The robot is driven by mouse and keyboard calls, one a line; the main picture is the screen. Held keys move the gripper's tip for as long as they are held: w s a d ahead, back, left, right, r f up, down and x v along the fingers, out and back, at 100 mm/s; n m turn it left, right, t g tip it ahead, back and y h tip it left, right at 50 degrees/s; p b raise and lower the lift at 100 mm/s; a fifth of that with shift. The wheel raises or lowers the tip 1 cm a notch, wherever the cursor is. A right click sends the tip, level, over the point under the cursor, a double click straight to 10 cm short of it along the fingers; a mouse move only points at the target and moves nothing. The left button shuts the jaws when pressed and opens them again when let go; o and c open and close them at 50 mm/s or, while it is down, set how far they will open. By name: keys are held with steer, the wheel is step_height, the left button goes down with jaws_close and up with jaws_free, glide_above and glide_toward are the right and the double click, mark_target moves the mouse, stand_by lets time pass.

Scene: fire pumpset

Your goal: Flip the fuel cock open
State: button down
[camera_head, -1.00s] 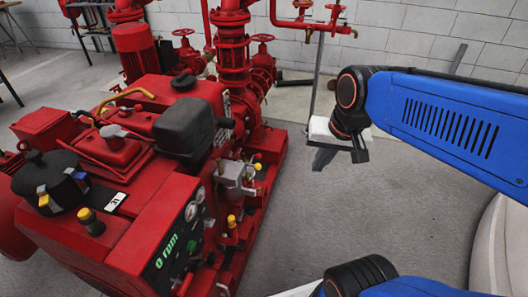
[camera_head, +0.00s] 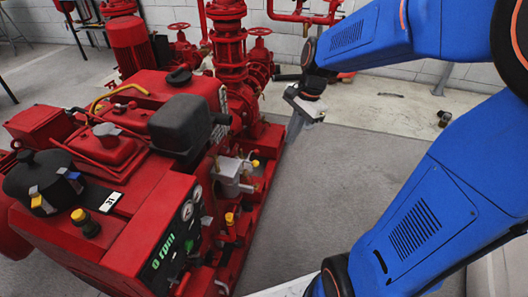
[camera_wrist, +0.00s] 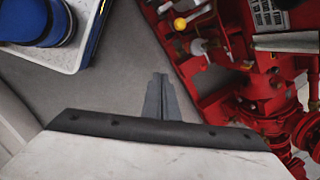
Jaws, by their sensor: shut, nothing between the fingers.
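The red pumpset engine (camera_head: 100,225) stands at left and centre in the head view. Small yellow-tipped fittings show on its right side, one lower (camera_head: 230,218) and one higher (camera_head: 255,163). In the wrist view a yellow ball knob (camera_wrist: 180,24) shows at the top, right of the fingers. I cannot tell which fitting is the fuel cock or how its lever is set. My gripper (camera_head: 294,127) is right of the engine, pointing down, apart from it. In the wrist view its fingers (camera_wrist: 160,80) are together and empty over grey floor.
Red pump pipes and valves (camera_head: 230,50) rise behind the engine, close to my gripper. A black silencer-like box (camera_head: 180,125) sits on the engine. The grey floor (camera_head: 320,190) right of the pumpset is clear. A white block wall (camera_head: 400,80) stands behind.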

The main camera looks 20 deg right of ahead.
steer(key=w+d+f+m+g+y, duration=0.2)
steer(key=w+f+m, duration=0.8)
steer(key=w, duration=0.3)
steer(key=shift+f+m, duration=0.3)
steer(key=shift+f, duration=0.55)
steer(key=shift+a+f, duration=0.1)
steer(key=w+x, duration=0.1)
steer(key=x, duration=0.9)
steer(key=shift+w+a+r, duration=0.35)
steer(key=shift+a+r, duration=0.25)
steer(key=shift+w+a+r, duration=0.4)
steer(key=shift+a+r, duration=0.2)
